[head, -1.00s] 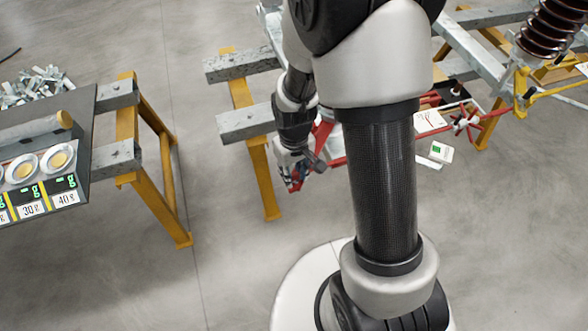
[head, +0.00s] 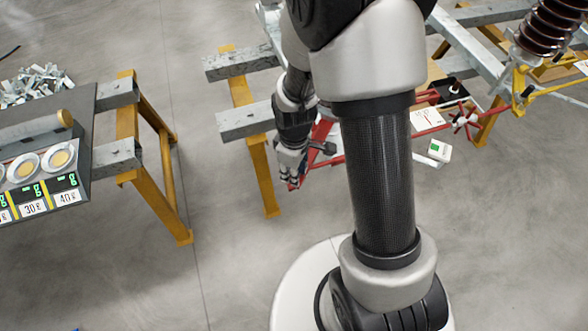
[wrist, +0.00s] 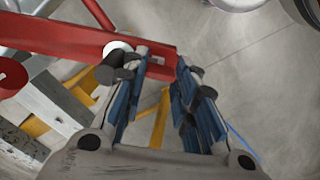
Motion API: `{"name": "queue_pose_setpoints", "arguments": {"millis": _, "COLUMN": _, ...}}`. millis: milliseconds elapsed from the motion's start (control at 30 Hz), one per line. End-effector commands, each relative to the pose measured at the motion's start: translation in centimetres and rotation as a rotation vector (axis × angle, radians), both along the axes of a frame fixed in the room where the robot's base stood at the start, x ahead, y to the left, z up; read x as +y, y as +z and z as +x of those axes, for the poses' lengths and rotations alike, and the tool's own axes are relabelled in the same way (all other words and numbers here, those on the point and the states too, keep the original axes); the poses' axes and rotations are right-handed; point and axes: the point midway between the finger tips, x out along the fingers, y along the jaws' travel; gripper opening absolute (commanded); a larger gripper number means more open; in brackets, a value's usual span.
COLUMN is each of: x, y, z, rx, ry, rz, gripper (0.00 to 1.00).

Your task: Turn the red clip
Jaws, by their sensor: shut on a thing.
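The red clip (wrist: 161,50) shows at the top of the wrist view as a red metal end piece with a slot. It lies between the fingertips of my gripper (wrist: 162,66), which has blue pads. A dark round knob or pin with a white cap (wrist: 117,50) sits beside the left finger. In the head view my gripper (head: 291,166) points down beside a yellow trestle leg, with a bit of red (head: 293,186) at its tips. My arm hides much of the red frame behind it. The exact contact of the pads is hard to see.
Grey beams on yellow trestles (head: 262,175) stand behind my gripper. At right are a brown insulator (head: 548,28), a red rod with a star knob (head: 465,120) and a white-green box (head: 440,150). The floor in front is clear.

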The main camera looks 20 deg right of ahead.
Motion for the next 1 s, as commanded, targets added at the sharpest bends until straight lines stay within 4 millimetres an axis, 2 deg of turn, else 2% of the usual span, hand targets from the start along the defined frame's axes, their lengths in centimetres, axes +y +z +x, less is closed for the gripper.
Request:
{"name": "queue_pose_setpoints", "arguments": {"millis": 433, "x": 0.00, "y": 0.02, "z": 0.03, "rx": -0.001, "ry": 0.011, "rz": -0.001, "gripper": 0.03}}
{"name": "queue_pose_setpoints", "arguments": {"millis": 467, "x": 0.00, "y": 0.02, "z": 0.03, "rx": -0.001, "ry": 0.011, "rz": -0.001, "gripper": 0.28}}
{"name": "queue_pose_setpoints", "arguments": {"millis": 500, "x": 0.00, "y": 0.02, "z": 0.03, "rx": -0.001, "ry": 0.011, "rz": -0.001, "gripper": 0.30}}
{"name": "queue_pose_setpoints", "arguments": {"millis": 733, "x": 0.00, "y": 0.01, "z": 0.01, "rx": 0.000, "ry": 0.010, "rz": 0.000, "gripper": 0.46}}
{"name": "queue_pose_setpoints", "arguments": {"millis": 1000, "x": 0.00, "y": 0.02, "z": 0.01, "rx": 0.000, "ry": 0.010, "rz": 0.000, "gripper": 0.47}}
